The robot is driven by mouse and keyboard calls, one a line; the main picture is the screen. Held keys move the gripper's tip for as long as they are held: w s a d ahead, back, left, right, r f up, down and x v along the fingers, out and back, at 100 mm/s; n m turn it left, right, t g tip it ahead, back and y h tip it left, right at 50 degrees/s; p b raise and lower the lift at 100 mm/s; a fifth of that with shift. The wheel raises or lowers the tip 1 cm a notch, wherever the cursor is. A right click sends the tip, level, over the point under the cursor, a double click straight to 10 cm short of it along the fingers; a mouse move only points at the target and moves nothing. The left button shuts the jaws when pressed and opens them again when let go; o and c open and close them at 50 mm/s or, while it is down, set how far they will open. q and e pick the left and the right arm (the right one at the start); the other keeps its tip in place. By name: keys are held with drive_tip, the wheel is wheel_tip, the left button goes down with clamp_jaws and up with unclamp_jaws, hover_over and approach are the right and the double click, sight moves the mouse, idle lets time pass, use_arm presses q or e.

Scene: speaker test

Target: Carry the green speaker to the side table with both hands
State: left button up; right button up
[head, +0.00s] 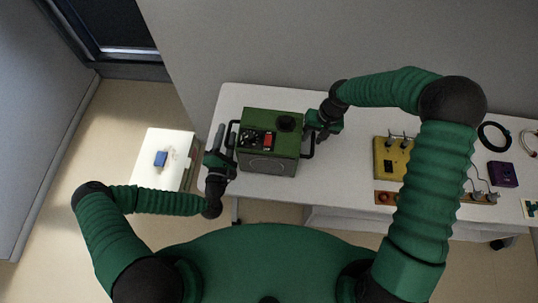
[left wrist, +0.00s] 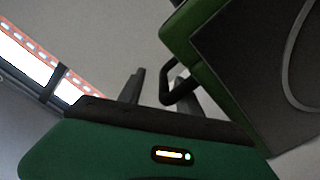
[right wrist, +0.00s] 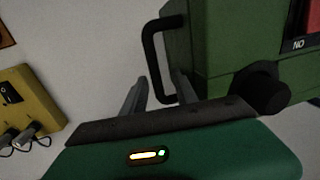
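The green speaker (head: 286,150) stands on the white workbench near its left end, with a black handle on each side. My left gripper (head: 220,140) is at its left handle. In the left wrist view the fingers (left wrist: 163,88) are apart, with the black handle (left wrist: 166,90) between them. My right gripper (head: 312,130) is at the right handle. In the right wrist view its fingers (right wrist: 158,92) are also apart, with the handle (right wrist: 148,55) between them. The white side table (head: 150,183) stands on the floor to the left, lower than the bench.
A blue object (head: 161,158) lies on the side table. On the workbench (head: 345,165), right of the speaker, are a yellow box (head: 385,160), a purple box (head: 503,174) and cable loops (head: 495,137). A floor gap separates bench and side table.

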use_arm(q)
drive_tip(key=shift+d, duration=0.2)
use_arm(e)
drive_tip(key=shift+f, duration=0.1)
use_arm(q)
drive_tip(key=shift+s, duration=0.4)
use_arm(e)
drive_tip(key=shift+w+d, duration=0.1)
drive_tip(key=shift+r, duration=0.2)
use_arm(q)
drive_tip(key=s+a, duration=0.1)
drive_tip(key=s, duration=1)
drive_tip(key=shift+a, duration=0.3)
use_arm(e)
wheel_tip(320, 180, up, 11)
drive_tip(key=d, duration=0.1)
drive_tip(key=shift+d+r, duration=0.2)
drive_tip(key=shift+d, duration=0.2)
use_arm(q)
drive_tip(key=shift+f, duration=0.1)
drive_tip(key=s+a, duration=0.1)
drive_tip(key=s, duration=0.8)
